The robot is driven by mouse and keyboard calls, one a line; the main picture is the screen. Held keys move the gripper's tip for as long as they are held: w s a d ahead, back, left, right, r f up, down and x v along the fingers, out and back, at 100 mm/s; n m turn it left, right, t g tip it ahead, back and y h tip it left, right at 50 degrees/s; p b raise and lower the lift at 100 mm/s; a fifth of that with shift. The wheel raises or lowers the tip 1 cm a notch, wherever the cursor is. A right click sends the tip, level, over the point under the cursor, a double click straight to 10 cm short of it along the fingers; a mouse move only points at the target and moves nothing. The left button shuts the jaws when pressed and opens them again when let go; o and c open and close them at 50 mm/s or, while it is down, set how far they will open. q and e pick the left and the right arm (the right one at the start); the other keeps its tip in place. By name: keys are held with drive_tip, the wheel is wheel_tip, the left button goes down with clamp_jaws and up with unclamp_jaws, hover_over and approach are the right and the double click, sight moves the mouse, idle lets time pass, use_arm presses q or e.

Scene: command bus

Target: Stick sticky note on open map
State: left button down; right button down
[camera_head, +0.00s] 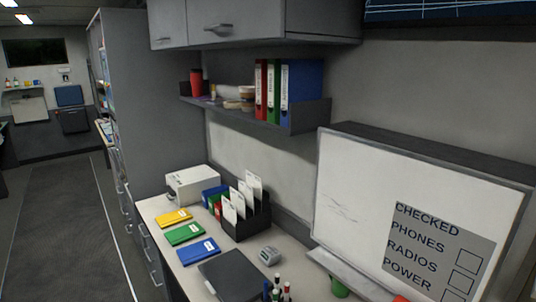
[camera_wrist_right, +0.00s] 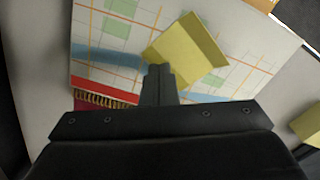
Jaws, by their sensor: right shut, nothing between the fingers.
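The open map (camera_wrist_right: 112,28) lies flat in the right wrist view, pale with orange and green grid lines and a blue band. A yellow sticky note (camera_wrist_right: 190,45) is on the map, turned at an angle, with one part creased or raised. My right gripper (camera_wrist_right: 158,72) is shut and empty, its fingertips beside the note's lower left edge. I cannot tell whether the fingertips touch the note. The gripper's body hides the lower part of the map. The map and my grippers do not show in the head view.
A yellow block, perhaps a note pad (camera_wrist_right: 308,124), sits at the right wrist view's right edge. The head view shows a counter with yellow (camera_head: 174,217), green (camera_head: 184,234) and blue (camera_head: 198,251) folders, a black file holder (camera_head: 247,220) and a whiteboard (camera_head: 350,190).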

drive_tip(key=shift+f+b, duration=0.6)
drive_tip(key=shift+f, duration=0.25)
idle(0.9)
drive_tip(key=shift+r, duration=0.1)
idle(0.3)
wheel_tip(320, 180, up, 3)
drive_tip(key=p, duration=0.3)
drive_tip(key=shift+r+p, duration=0.95)
drive_tip(key=shift+p, duration=0.05)
